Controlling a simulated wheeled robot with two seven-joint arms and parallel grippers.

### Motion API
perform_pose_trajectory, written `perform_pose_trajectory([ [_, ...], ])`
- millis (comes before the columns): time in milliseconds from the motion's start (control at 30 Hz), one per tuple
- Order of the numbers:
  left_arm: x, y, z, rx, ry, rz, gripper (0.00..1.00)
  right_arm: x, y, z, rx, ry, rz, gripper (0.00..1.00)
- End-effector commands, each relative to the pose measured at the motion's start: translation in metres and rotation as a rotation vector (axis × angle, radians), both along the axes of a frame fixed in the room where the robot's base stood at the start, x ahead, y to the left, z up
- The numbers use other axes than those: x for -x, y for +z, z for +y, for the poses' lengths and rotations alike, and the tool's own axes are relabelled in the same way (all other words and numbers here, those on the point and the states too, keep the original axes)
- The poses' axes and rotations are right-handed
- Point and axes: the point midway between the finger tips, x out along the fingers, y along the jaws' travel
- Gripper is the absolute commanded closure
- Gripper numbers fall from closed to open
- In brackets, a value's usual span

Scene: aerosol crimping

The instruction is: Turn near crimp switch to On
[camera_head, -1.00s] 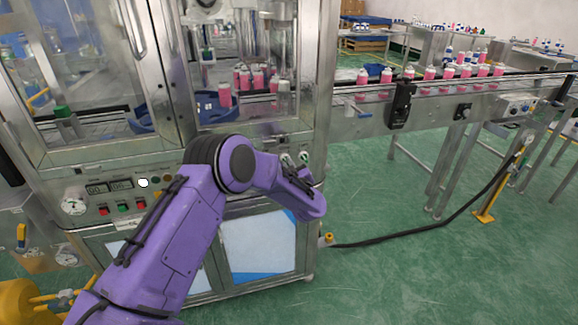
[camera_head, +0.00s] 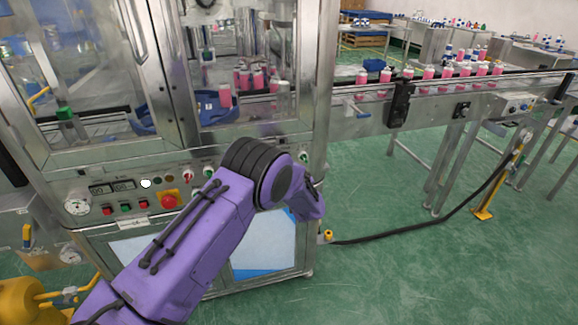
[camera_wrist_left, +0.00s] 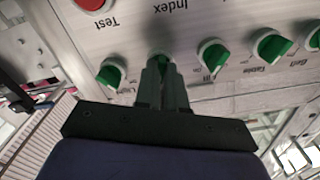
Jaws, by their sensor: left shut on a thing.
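My left gripper (camera_wrist_left: 163,72) is shut on a green switch knob (camera_wrist_left: 160,60) on the metal control panel in the left wrist view. The fingers hide much of this knob and its label, so I cannot read its name or be sure of its setting. A green knob marked Light (camera_wrist_left: 111,73) is just left of it, and another green knob (camera_wrist_left: 212,54) is just right. In the head view my purple left arm (camera_head: 200,235) reaches across the machine front, and its wrist hides the fingertips and the held knob. My right gripper is not in view.
More green knobs (camera_wrist_left: 271,45) continue to the right along the panel. The head view shows a red emergency button (camera_head: 169,201), a conveyor (camera_head: 440,92) with pink cans, and clear green floor (camera_head: 400,270).

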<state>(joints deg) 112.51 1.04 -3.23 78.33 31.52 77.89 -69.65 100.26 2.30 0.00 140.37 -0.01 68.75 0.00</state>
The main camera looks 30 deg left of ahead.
Motion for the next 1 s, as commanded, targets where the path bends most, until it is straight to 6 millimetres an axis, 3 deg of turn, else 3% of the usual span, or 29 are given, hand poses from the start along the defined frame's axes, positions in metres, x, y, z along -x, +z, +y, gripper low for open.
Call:
perform_pose_trajectory([
  [333, 0.0009, -0.0022, -0.0004, -0.08, 0.001, 0.1, 1.0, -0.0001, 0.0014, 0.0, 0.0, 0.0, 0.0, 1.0],
  [867, 0.0011, -0.003, -0.0004, -0.094, 0.0, 0.118, 1.0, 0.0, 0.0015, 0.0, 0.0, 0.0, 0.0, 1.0],
  [900, 0.0011, -0.003, -0.0004, -0.094, 0.0, 0.118, 0.77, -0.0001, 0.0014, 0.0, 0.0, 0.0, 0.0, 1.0],
  [933, 0.0011, -0.003, -0.0004, -0.093, 0.0, 0.118, 0.68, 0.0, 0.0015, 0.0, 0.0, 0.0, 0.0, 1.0],
  [1000, 0.0008, -0.0024, -0.0004, -0.093, 0.0, 0.116, 0.65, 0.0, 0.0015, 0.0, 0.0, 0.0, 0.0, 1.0],
])
